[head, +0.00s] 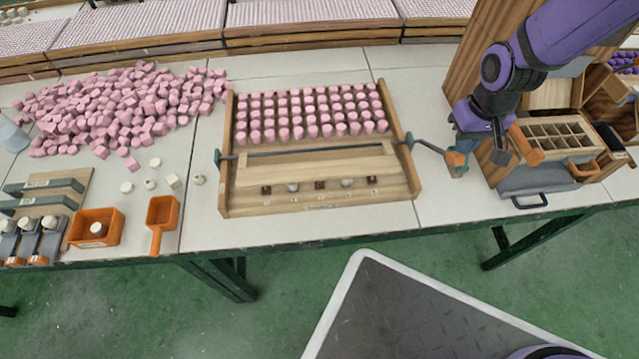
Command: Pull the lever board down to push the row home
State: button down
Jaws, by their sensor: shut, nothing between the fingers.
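The lever board (315,163) is a pale wooden bar across a wooden tray (408,140), in front of several rows of pink pieces (310,110). A dark rod joins it to pivots at both sides. At the right the rod bends out to a crank ending in an orange-and-teal handle (457,163). My gripper (503,158) is shut and empty, just right of the handle and above the table's right part. Whether it touches the handle I cannot tell. In front of the board, a strip (320,187) carries a line of small dark and white pieces.
A pile of pink cubes (120,105) lies at the left. An orange box (95,228) and an orange scoop (162,215) stand near the front left edge. A compartmented wooden box (555,135) and a grey drawer (540,182) stand close by my gripper at the right.

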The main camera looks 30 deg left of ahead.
jog(key=shift+f, duration=1.15)
jog(key=shift+r, duration=3.55)
